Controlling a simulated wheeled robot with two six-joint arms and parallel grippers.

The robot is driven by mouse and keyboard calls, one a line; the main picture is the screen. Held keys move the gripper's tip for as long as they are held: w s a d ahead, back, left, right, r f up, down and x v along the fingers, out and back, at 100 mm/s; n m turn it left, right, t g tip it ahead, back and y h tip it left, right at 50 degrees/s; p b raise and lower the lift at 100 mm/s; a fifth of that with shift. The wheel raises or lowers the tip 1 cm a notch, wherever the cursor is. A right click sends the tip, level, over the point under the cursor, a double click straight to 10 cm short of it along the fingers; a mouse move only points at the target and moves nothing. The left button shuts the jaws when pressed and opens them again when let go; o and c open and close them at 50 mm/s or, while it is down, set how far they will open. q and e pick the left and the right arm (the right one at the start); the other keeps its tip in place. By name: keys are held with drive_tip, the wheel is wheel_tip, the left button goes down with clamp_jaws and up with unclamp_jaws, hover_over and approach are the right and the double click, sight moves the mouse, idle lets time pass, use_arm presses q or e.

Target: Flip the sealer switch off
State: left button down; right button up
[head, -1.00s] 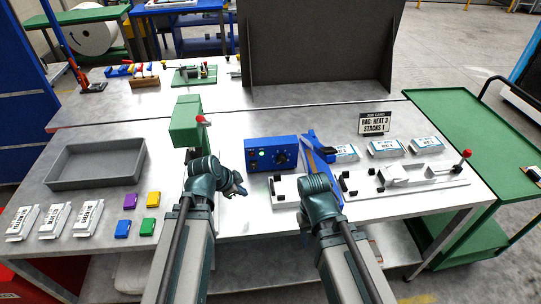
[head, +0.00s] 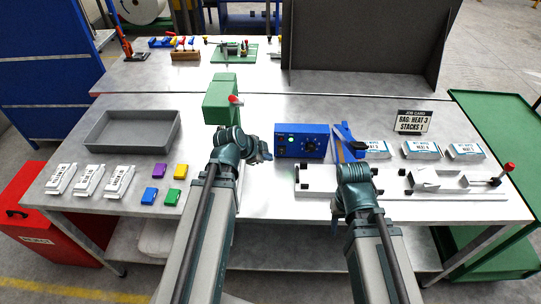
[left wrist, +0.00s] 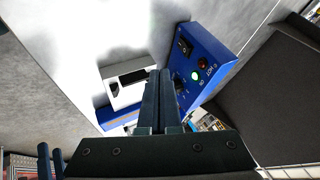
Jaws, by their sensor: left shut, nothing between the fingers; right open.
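The sealer (head: 302,141) is a blue box on the bench, with a panel of lamps and a knob. In the left wrist view its panel (left wrist: 222,58) shows a black rocker switch (left wrist: 185,46), a dark red lamp (left wrist: 202,62) and a glowing green lamp (left wrist: 195,77). The knob is partly behind my fingers. My left gripper (head: 264,156) is shut and empty, just left of the sealer; its fingertips (left wrist: 160,72) show below the switch, apart from it. My right gripper (head: 356,174) is open, in front of the sealer's right side; its fingers are mostly hidden.
A green upright block with a red-tipped lever (head: 222,98) stands left of the sealer. A blue arm (head: 346,140) rises at its right. A white fixture (head: 420,183) lies in front right. A grey tray (head: 128,131), several white packs and coloured blocks lie left. A job card (head: 414,121) stands behind.

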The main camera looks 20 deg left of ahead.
sight(283, 151)
use_arm(q)
drive_tip(key=b+x, duration=0.7)
drive_tip(key=x, duration=0.3)
drive_tip(key=shift+s+a+f, duration=0.1)
drive_tip(key=w, duration=0.1)
drive_tip(key=w+a+r, duration=0.1)
drive_tip(key=shift+w+r+p, duration=0.15)
drive_tip(key=shift+w+p, duration=0.25)
drive_tip(key=shift+w, duration=0.4)
drive_tip(key=shift+a+r, duration=0.1)
drive_tip(key=shift+w+a+r, duration=0.1)
drive_tip(key=shift+w+r, duration=0.05)
drive_tip(key=shift+w, duration=0.3)
drive_tip(key=shift+s, duration=0.2)
